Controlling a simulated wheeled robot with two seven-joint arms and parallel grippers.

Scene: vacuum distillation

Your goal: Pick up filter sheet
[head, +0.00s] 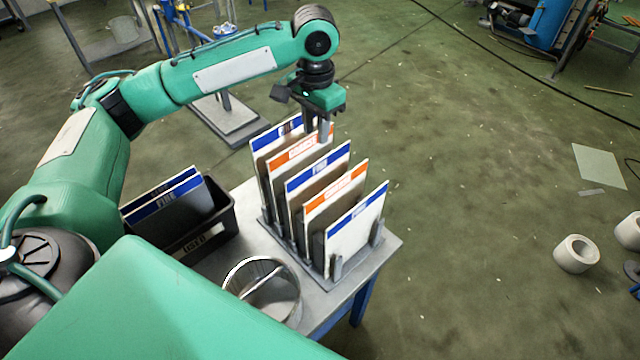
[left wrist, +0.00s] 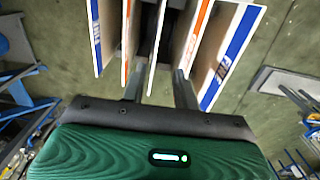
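Several upright filter sheets stand in a slotted rack (head: 352,284) on the small table. Their top bands alternate blue and orange. The front sheet (head: 355,227) has a blue band, and an orange-banded sheet (head: 335,200) stands behind it. My left gripper (head: 316,129) points down over the rear end of the rack, beside the rear blue sheet (head: 275,134) and second orange sheet (head: 292,150). Its fingers look apart. In the left wrist view, the fingers (left wrist: 163,82) reach toward an orange-banded sheet (left wrist: 192,38); contact is unclear. My right gripper is not in view.
A dark bin (head: 215,222) with blue-banded sheets (head: 165,198) stands left of the rack. A round metal vessel (head: 275,297) sits in front of it on the table (head: 390,247). Grey cylinders (head: 576,254) lie on the open floor at right.

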